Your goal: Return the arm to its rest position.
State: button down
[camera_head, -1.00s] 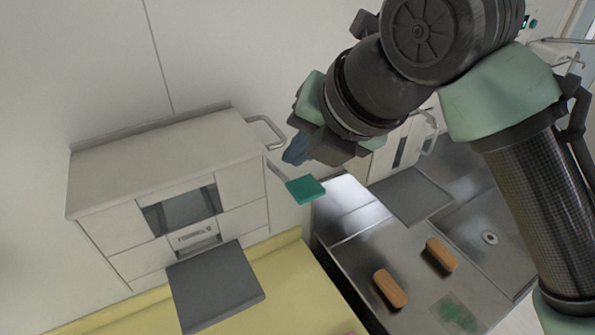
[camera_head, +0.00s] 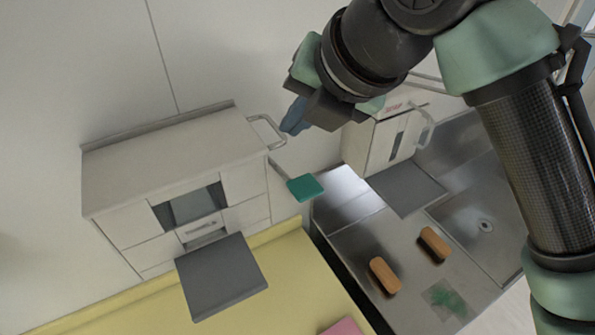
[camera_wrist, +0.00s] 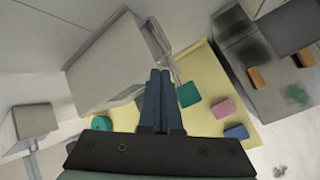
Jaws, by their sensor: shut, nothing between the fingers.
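My gripper (camera_head: 292,116) is at the upper middle of the head view, raised in front of the wall and above the white cabinet's right handle. Its blue fingers point down and left. In the wrist view the two fingers (camera_wrist: 161,78) lie side by side, closed together with nothing between them. My arm reaches in from the upper right of the head view.
A white dispenser cabinet (camera_head: 170,150) with a grey tray (camera_head: 222,278) stands over the yellow counter (camera_head: 305,275). A green square (camera_head: 305,187) sticks out beside it. Two orange blocks (camera_head: 384,276) (camera_head: 434,243) lie by the steel sink (camera_head: 482,222). A second white dispenser (camera_head: 378,142) stands behind.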

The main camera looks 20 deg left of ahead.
jog(key=w+a+r+m+t+y+b, duration=0.1)
jog(key=a+r+m+t+y, duration=0.2)
jog(key=r+m+t, duration=0.35)
jog(key=a+r+m+t+y, duration=0.2)
jog(key=r+m+t+y, duration=0.15)
jog(key=r+m, duration=0.55)
jog(key=s+d+r+m+t+h, duration=0.4)
jog(key=d+m+t+h, duration=0.2)
jog(key=m, duration=0.5)
jog(key=s+d+r+m+t+h, duration=0.5)
jog(key=d+m+t+h, duration=0.1)
jog(key=d+m, duration=0.3)
jog(key=shift+s+d+r+m+t+b, duration=0.15)
jog(key=shift+m+t+b, duration=0.25)
jog(key=shift+m, duration=0.45)
jog(key=shift+h, duration=0.25)
